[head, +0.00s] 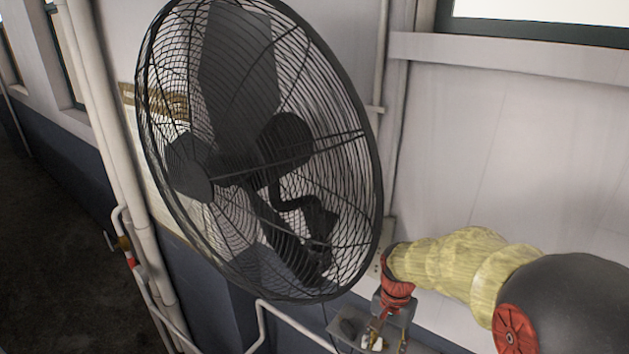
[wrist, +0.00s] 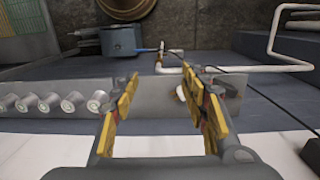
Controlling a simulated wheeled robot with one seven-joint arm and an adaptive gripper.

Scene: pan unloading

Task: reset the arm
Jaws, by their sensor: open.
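My gripper (wrist: 168,92) is open in the wrist view, its two yellow-padded fingers wide apart. Nothing is held between them; a grey bench-like surface (wrist: 155,126) shows beyond and below the gap. A small whitish item (wrist: 181,94) shows behind the right finger; I cannot tell what it is. In the head view my gripper (head: 386,336) is low, right of centre, at the end of my yellow-sleeved arm, partly cut off by the lower edge.
A big black caged fan (head: 190,168) fills the head view's middle, just left of my arm. White pipes (head: 118,150) run down the wall. The wrist view shows several metal rollers (wrist: 70,102), a blue box (wrist: 118,41) and a bent white pipe (wrist: 274,40).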

